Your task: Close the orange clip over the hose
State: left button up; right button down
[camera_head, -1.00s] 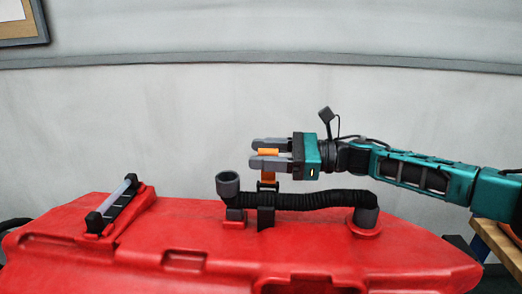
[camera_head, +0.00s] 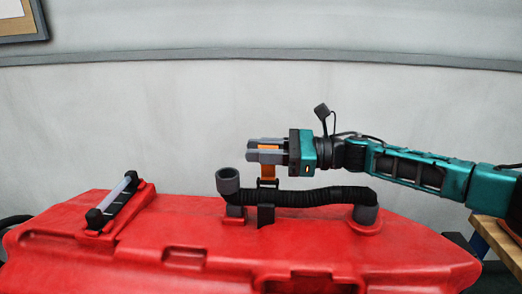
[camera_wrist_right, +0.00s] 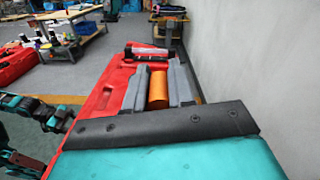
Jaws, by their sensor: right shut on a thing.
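The orange clip (camera_head: 268,172) stands upright on a black bracket (camera_head: 266,213) on the red tank. My right gripper (camera_head: 265,151) is shut on the clip's upper part, with the arm reaching in from the right. In the right wrist view the orange clip (camera_wrist_right: 158,90) sits between the two grey fingers of the gripper (camera_wrist_right: 159,85). My left gripper is not in the head view.
The red tank (camera_head: 180,228) fills the lower part of the head view. A grey open pipe end (camera_head: 228,181) stands just left of the bracket. A black handle with a grey bar (camera_head: 114,201) is at the left. A pale wall is behind.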

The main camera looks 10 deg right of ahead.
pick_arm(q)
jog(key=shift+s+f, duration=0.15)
